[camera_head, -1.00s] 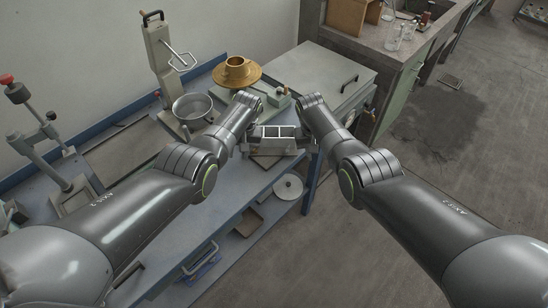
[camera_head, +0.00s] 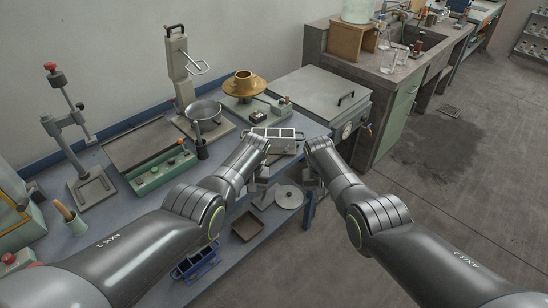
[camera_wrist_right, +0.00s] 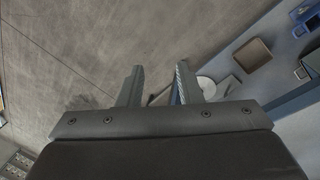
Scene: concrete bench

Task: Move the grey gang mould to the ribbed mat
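The grey gang mould (camera_head: 286,133), an open frame with several compartments, sits level at the bench's front right, beyond my arms in the head view. A flat grey piece (camera_head: 285,147) shows just in front of and below it. Its surface is too small to tell whether it is the ribbed mat, and my left arm hides part of that area. My left gripper (camera_head: 262,188) is nearer than the mould and apart from it; its fingers look spread. My right gripper (camera_head: 312,185) is also clear of the mould. In the right wrist view its fingers (camera_wrist_right: 158,88) are apart with nothing between.
A lidded tank (camera_head: 318,93) stands right of the mould; a brass-coloured piece (camera_head: 243,84) and metal bowl (camera_head: 203,110) stand behind left. A round disc (camera_head: 289,197), brown tray (camera_head: 247,224) and blue mould (camera_head: 196,263) lie lower down. Open floor lies at right.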

